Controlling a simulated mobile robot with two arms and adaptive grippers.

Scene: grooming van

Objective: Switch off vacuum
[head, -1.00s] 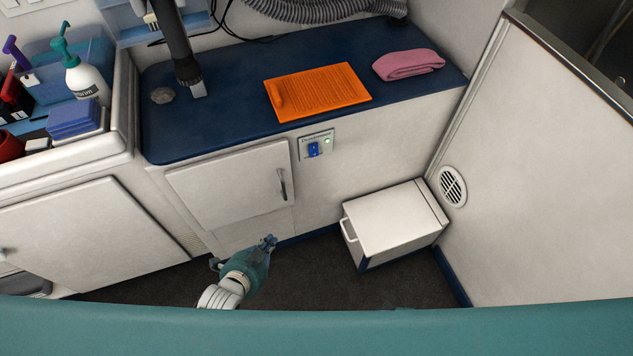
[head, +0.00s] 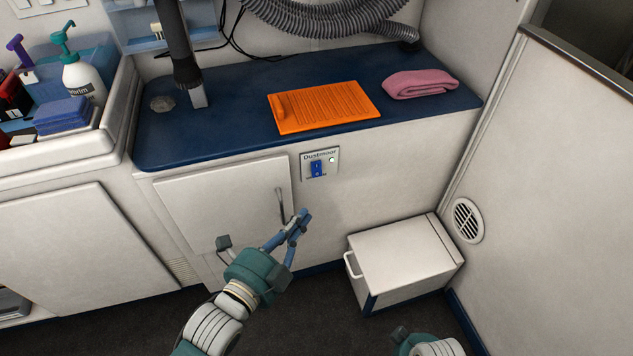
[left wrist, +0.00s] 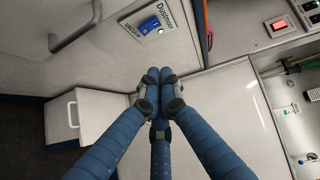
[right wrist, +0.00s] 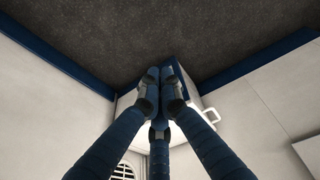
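The vacuum switch panel (head: 319,164), lettered "Dustmoor", is on the white cabinet front below the blue counter. It has a blue rocker switch (head: 316,169) and a lit green light (head: 332,160). The left wrist view also shows the rocker (left wrist: 150,26). My left gripper (head: 301,219) is shut and empty, below the panel and apart from it, in front of the cabinet door's right edge. My right gripper (right wrist: 160,74) is shut and empty in the right wrist view, low over the floor; only part of that arm shows in the head view.
An orange mat (head: 322,106) and pink towel (head: 420,83) lie on the counter. A cabinet door handle (head: 281,205) is just left of my left gripper. A white box (head: 405,260) stands on the floor to the right.

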